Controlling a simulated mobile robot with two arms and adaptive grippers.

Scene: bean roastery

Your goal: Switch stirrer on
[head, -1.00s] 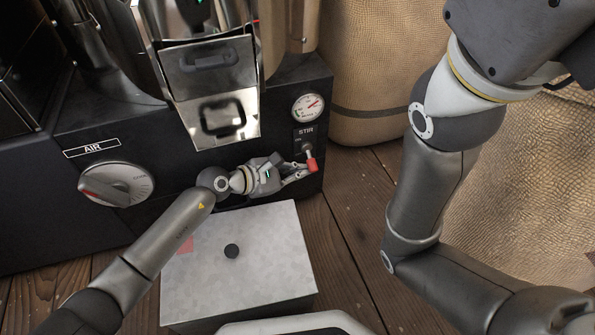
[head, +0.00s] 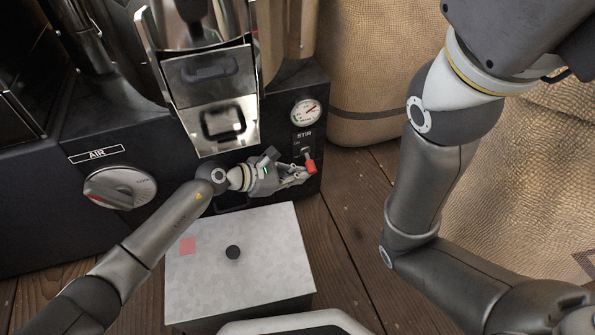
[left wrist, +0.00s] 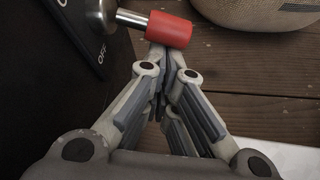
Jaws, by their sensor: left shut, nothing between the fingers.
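The stirrer switch is a lever with a red tip (head: 310,166) under the STIR label (head: 304,135) on the dark machine front. The lever points down and outward. In the left wrist view its red cap (left wrist: 168,29) sits on a metal stem, with the OFF marking (left wrist: 102,50) beside its base. My left gripper (head: 303,174) is shut and empty. Its fingertips are right at the red cap, just below it in the wrist view; I cannot tell whether they touch. My right arm (head: 428,180) shows at the right, but its gripper is out of view.
A round gauge (head: 306,111) sits above the switch. The AIR knob (head: 120,188) is at the left, and a metal chute (head: 220,122) hangs in the middle. A grey box (head: 270,250) stands below my left gripper. Burlap sacks (head: 365,70) stand at the right.

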